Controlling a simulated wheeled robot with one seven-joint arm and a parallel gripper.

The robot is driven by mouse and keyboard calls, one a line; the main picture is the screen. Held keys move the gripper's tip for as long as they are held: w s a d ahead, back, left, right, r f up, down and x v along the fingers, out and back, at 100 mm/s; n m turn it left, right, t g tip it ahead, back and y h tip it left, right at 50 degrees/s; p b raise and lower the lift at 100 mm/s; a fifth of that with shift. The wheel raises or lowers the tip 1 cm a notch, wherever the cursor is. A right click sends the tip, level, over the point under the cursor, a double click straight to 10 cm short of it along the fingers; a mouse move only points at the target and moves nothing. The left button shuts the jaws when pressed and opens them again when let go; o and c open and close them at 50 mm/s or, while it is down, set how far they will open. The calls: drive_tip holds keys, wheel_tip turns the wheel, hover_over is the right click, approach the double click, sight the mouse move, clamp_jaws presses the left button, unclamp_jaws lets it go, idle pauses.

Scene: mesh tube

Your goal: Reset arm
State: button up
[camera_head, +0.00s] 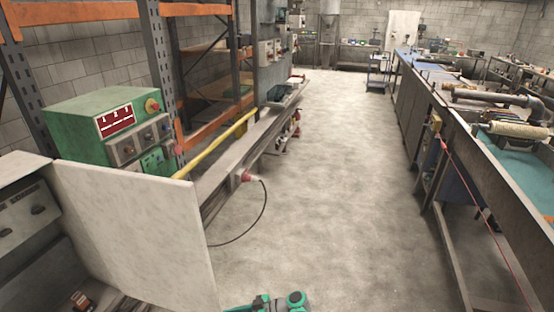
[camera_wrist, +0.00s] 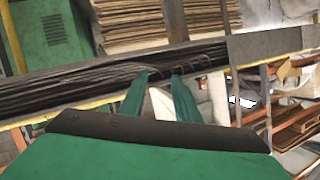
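In the wrist view, the two green fingers of my gripper (camera_wrist: 160,78) stand apart with a gap between them. Nothing is held between them. Behind the fingertips runs a long dark bundle of rods or cables (camera_wrist: 80,92) in a tilted, yellow-edged tray or beam; I cannot tell how far off it is. In the head view, a small green and dark part of my arm shows at the bottom edge, and the rest of the arm is out of frame.
In the head view, a pale upright panel (camera_head: 135,235) and a green control box (camera_head: 112,130) stand at left, beside orange-beamed racking (camera_head: 205,130). A long bench (camera_head: 425,85) lines the right. The concrete aisle (camera_head: 330,170) between is clear, apart from a black cable (camera_head: 262,215).

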drive_tip(key=s+f+m+t+h, duration=0.4)
drive_tip(key=s+f+m+h, duration=0.15)
drive_tip(key=s+f, duration=0.85)
drive_tip(key=s+d+f+m+t+h, duration=0.1)
drive_tip(key=s+d+m+t+h, duration=0.15)
drive_tip(key=s, duration=0.35)
drive_tip(key=s+d+f+m+t+h, duration=0.1)
drive_tip(key=s+d+f+m, duration=0.15)
drive_tip(key=s, duration=0.25)
drive_tip(key=s+d+r+m+t+h, duration=0.2)
drive_tip(key=s+d+r, duration=0.2)
drive_tip(key=s+r, duration=0.3)
drive_tip(key=s+d+r+m+t+h, duration=0.1)
drive_tip(key=s+d+r+t+h, duration=0.15)
drive_tip(key=s+d+r, duration=0.4)
drive_tip(key=s+r+t, duration=0.1)
drive_tip(key=r, duration=1.1)
drive_tip(key=s+d+r+t, duration=0.1)
drive_tip(key=s+r+t, duration=0.1)
drive_tip(key=r, duration=1)
drive_tip(key=shift+s+d+t+h, duration=0.15)
drive_tip(key=shift+t+h, duration=0.15)
drive_tip(key=shift+h, duration=0.15)
drive_tip(key=shift+m, duration=0.25)
